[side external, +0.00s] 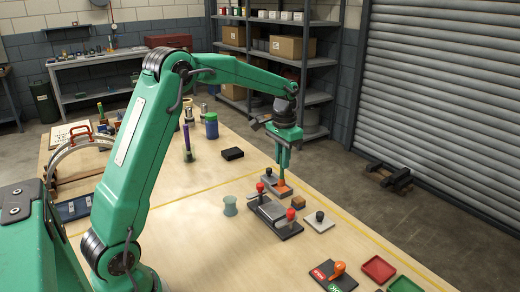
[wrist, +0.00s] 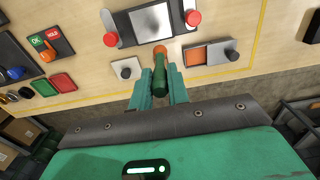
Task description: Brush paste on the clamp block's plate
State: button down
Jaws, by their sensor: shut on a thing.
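The clamp block (side external: 275,216) is dark, with red knobs at its two ends, and lies flat on the table. Its pale, shiny plate (wrist: 152,20) shows at the top of the wrist view. A grey patch on the plate may be paste or reflection; I cannot tell. My gripper (side external: 284,170) points down behind the clamp block in the side view, apart from the plate. It is shut on the brush (wrist: 158,78), whose green handle stands between the fingers. An orange part (side external: 283,187) shows below the fingertips. The bristles cannot be made out.
A grey block with a knob (wrist: 221,54) lies right of the brush in the wrist view. A white plate with a black knob (side external: 320,221) lies beside the clamp block. A pale green waisted pot (side external: 230,206) stands left. Red (side external: 379,269) and green trays lie at front right.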

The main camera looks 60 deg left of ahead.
aim_at(282, 170)
jog(key=shift+f, duration=2.6)
jog(key=shift+f, duration=1.05)
jog(key=shift+s+r, duration=0.15)
jog(key=shift+s, duration=1.5)
jog(key=shift+s, duration=0.1)
jog(key=shift+s, duration=1.55)
jog(key=shift+d+f, duration=0.2)
jog(key=shift+d, duration=0.4)
